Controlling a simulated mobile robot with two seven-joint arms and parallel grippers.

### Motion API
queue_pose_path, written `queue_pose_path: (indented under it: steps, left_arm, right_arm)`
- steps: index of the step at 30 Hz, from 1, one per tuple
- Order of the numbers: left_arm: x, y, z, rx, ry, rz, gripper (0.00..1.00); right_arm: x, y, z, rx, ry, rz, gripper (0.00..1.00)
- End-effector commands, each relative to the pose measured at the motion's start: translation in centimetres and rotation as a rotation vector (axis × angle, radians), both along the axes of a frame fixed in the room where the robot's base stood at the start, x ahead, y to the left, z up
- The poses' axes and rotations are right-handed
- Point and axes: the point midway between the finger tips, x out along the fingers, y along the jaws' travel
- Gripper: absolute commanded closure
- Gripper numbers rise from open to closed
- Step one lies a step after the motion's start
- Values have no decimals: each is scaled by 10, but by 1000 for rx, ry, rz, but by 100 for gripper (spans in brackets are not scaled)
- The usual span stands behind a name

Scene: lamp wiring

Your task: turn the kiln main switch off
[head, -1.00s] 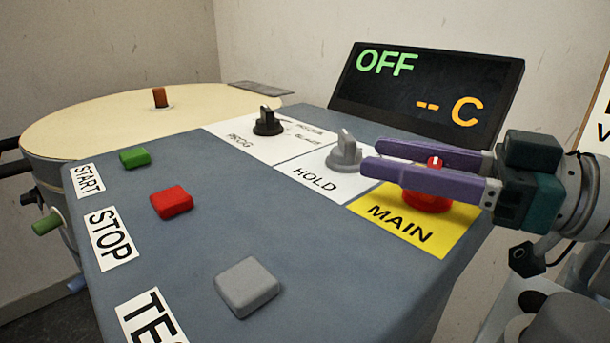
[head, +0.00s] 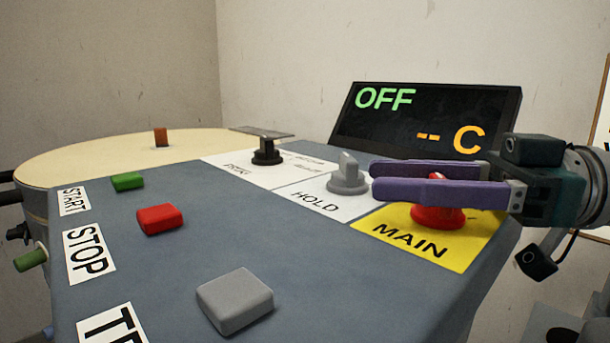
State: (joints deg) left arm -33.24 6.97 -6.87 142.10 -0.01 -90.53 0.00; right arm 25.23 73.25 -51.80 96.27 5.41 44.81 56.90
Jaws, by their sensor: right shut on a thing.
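The red main switch (head: 438,217) sits on the yellow MAIN plate (head: 410,238) at the right of the grey-blue panel. My right gripper (head: 378,180) comes in from the right. Its two purple fingers lie across the switch, one on each side, and are shut on its raised grip, which they mostly hide. The fingertips reach past the switch toward the grey HOLD knob (head: 347,177). The display (head: 425,120) behind reads OFF in green and "-- C" in orange. My left gripper is not in view.
A black knob (head: 266,152) stands on the white plate further left. Green START (head: 127,182), red STOP (head: 160,219) and grey (head: 235,300) buttons line the panel's left side. The round cream kiln lid (head: 95,160) is behind. The panel's middle is clear.

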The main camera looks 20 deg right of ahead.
Motion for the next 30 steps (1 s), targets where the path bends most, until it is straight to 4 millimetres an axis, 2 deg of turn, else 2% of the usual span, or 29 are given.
queue_pose_path:
  steps: [2,3,11,20,23,30]
  left_arm:
    - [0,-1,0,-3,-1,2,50]
    - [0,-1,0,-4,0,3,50]
    - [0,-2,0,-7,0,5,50]
    - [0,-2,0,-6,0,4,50]
    - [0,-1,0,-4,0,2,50]
    - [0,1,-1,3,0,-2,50]
  right_arm:
    - [0,0,1,4,0,1,100]
    - [0,1,1,4,0,1,48]
    - [0,0,1,3,-1,0,19]
    - [-2,-3,0,2,1,-1,19]
    - [-7,-14,-1,0,4,-3,19]
    - [-31,-57,-1,-3,4,-4,19]
